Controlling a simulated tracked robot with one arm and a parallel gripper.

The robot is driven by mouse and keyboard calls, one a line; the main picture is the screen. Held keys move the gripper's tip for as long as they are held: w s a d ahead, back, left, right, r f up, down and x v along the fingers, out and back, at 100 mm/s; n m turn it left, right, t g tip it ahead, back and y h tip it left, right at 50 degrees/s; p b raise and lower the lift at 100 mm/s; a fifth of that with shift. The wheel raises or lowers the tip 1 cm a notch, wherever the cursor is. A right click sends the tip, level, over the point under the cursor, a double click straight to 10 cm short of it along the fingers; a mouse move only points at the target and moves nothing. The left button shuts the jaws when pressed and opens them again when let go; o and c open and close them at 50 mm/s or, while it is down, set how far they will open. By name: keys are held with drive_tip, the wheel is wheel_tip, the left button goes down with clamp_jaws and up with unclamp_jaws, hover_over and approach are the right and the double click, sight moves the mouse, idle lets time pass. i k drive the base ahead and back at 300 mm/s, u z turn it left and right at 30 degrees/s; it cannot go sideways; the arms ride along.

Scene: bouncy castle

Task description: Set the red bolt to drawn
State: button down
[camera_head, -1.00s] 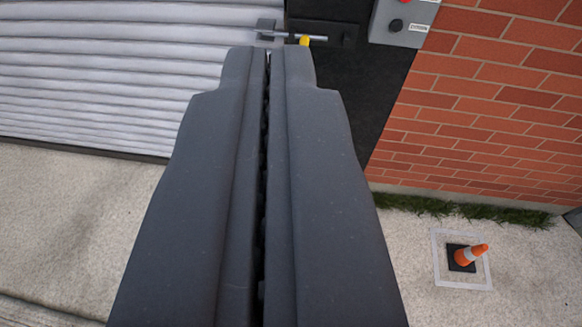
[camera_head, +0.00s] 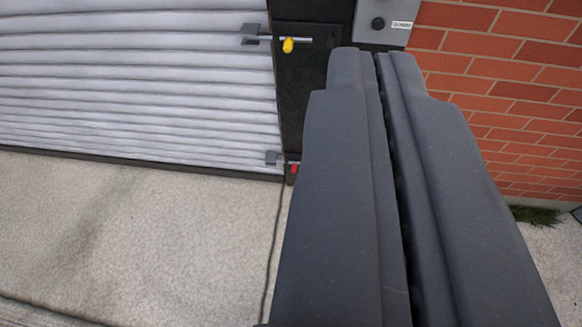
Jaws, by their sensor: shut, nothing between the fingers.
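The red bolt shows as a small red knob (camera_head: 294,168) low on the dark post, beside the bottom right corner of the roller shutter. A small grey bracket (camera_head: 272,158) sits on the shutter just left of it. The bolt's right part is hidden behind my gripper, and whether it is drawn is too small to tell. My gripper (camera_head: 380,52) is shut and empty. It fills the right half of the view, its tips up and to the right of the red knob in the picture.
A second bolt with a yellow knob (camera_head: 288,45) sits higher on the post (camera_head: 300,95), its bar reaching a bracket on the shutter (camera_head: 140,75). A grey control box (camera_head: 385,18) and brick wall (camera_head: 500,80) are at right. Concrete floor (camera_head: 120,230) at left is clear.

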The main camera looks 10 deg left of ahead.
sight(289, 163)
drive_tip(key=z, duration=0.05)
drive_tip(key=i, duration=1)
drive_tip(key=u, duration=0.1)
